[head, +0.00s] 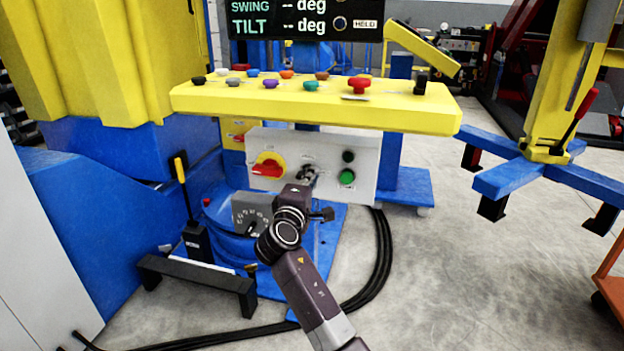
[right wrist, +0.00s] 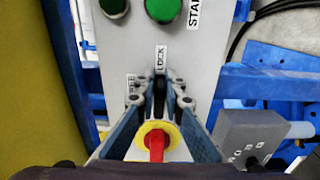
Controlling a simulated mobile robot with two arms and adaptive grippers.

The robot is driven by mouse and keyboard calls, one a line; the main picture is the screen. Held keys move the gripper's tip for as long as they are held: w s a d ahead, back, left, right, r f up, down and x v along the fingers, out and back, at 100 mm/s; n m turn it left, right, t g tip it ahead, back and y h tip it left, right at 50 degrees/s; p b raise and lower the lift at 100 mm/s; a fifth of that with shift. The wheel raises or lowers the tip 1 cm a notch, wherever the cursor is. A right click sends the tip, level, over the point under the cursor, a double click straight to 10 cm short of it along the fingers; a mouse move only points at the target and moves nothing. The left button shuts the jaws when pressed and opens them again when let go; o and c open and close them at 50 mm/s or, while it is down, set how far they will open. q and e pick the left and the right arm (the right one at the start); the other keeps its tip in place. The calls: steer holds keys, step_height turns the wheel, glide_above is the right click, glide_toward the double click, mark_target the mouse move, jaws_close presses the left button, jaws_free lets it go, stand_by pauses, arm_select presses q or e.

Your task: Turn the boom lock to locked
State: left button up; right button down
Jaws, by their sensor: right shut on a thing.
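The boom lock (right wrist: 160,82) is a small dark knob on the front of a light grey control box (head: 260,141). A LOCK label (right wrist: 161,58) sits beside it in the right wrist view, and another label on the left is partly hidden. My right gripper (head: 308,176) reaches up to the box from below. In the right wrist view its two fingers (right wrist: 160,98) close around the knob, one on each side, and it is shut on it. In the head view the gripper hides most of the knob. My left gripper is not in view.
A red rotary switch on a yellow plate (head: 268,165) is left of the knob. A green button (head: 347,177) and a dark button (head: 348,156) are to its right. A yellow console (head: 320,108) with several coloured knobs overhangs the box. A grey dial box (head: 252,212) stands below.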

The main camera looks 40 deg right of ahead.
steer(key=shift+f, duration=0.15)
steer(key=c, duration=2)
jaws_free()
steer(key=v, duration=1.2)
steer(key=shift+s, duration=0.1)
